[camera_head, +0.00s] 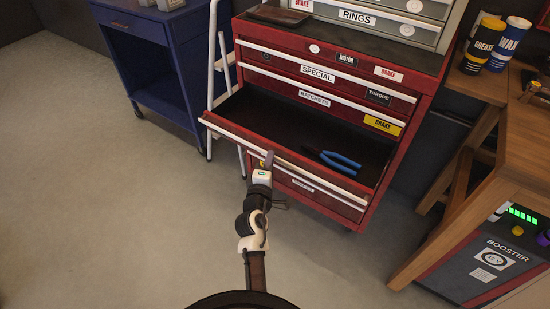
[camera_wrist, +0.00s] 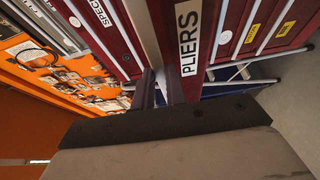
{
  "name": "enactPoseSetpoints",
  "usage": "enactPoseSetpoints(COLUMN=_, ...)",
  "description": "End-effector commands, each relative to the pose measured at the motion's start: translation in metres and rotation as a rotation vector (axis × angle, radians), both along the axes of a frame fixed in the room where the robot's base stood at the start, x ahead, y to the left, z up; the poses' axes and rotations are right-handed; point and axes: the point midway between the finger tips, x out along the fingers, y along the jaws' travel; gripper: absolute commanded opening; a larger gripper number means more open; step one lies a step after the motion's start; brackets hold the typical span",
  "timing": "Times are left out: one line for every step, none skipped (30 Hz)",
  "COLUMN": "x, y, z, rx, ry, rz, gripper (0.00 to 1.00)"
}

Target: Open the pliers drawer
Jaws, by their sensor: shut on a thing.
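The pliers drawer (camera_head: 260,110) is pulled out of the red tool cabinet, its dark inside showing. Blue-handled pliers (camera_head: 342,160) lie in its right part. A pale handle rail (camera_head: 314,178) runs along its top front edge. My gripper (camera_head: 268,160) is at the middle of this rail. In the wrist view, the drawer front carries a white PLIERS label (camera_wrist: 190,38), and my gripper's two dark fingers (camera_wrist: 160,82) are shut on the rail beside it. In the head view my arm hides part of the drawer front.
Shut drawers labelled SPECIAL (camera_head: 318,73) and RATCHETS (camera_head: 314,98) are above the open one. A white ladder (camera_head: 221,70) and a blue cart (camera_head: 150,60) stand left. A wooden bench (camera_head: 500,150) and a booster unit (camera_head: 490,262) stand right. Floor at front left is clear.

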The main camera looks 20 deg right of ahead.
Motion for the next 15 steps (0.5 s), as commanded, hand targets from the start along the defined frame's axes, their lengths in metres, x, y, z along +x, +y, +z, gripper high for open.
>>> enactPoseSetpoints(x=-0.004, y=0.007, z=-0.003, rx=0.0, ry=0.0, rz=0.003, gripper=0.0)
enactPoseSetpoints(x=-0.006, y=0.01, z=-0.003, rx=0.0, ry=-0.001, rz=0.004, gripper=0.0)
enactPoseSetpoints(x=-0.009, y=0.013, z=-0.002, rx=0.0, ry=-0.001, rz=0.004, gripper=0.0)
enactPoseSetpoints(x=-0.011, y=0.016, z=-0.002, rx=0.0, ry=-0.001, rz=0.003, gripper=0.0)
enactPoseSetpoints(x=-0.013, y=0.018, z=-0.002, rx=0.0, ry=0.0, rz=0.003, gripper=0.0)
enactPoseSetpoints(x=-0.015, y=0.02, z=-0.002, rx=0.0, ry=0.0, rz=0.003, gripper=0.0)
enactPoseSetpoints(x=-0.016, y=0.022, z=-0.001, rx=0.0, ry=-0.001, rz=0.003, gripper=0.0)
enactPoseSetpoints(x=-0.017, y=0.023, z=-0.001, rx=0.0, ry=-0.001, rz=0.003, gripper=0.0)
enactPoseSetpoints(x=-0.018, y=0.025, z=-0.001, rx=0.0, ry=-0.001, rz=0.002, gripper=0.0)
enactPoseSetpoints(x=-0.019, y=0.025, z=-0.001, rx=0.0, ry=0.0, rz=0.002, gripper=0.0)
enactPoseSetpoints(x=-0.02, y=0.026, z=-0.001, rx=0.0, ry=0.0, rz=0.002, gripper=0.0)
enactPoseSetpoints(x=-0.02, y=0.027, z=-0.001, rx=0.0, ry=0.0, rz=0.001, gripper=0.0)
enactPoseSetpoints(x=-0.021, y=0.028, z=0.0, rx=-0.001, ry=0.0, rz=0.001, gripper=0.0)
enactPoseSetpoints(x=-0.021, y=0.028, z=0.0, rx=-0.001, ry=0.0, rz=0.001, gripper=0.0)
enactPoseSetpoints(x=-0.021, y=0.028, z=0.0, rx=0.0, ry=0.0, rz=0.001, gripper=0.0)
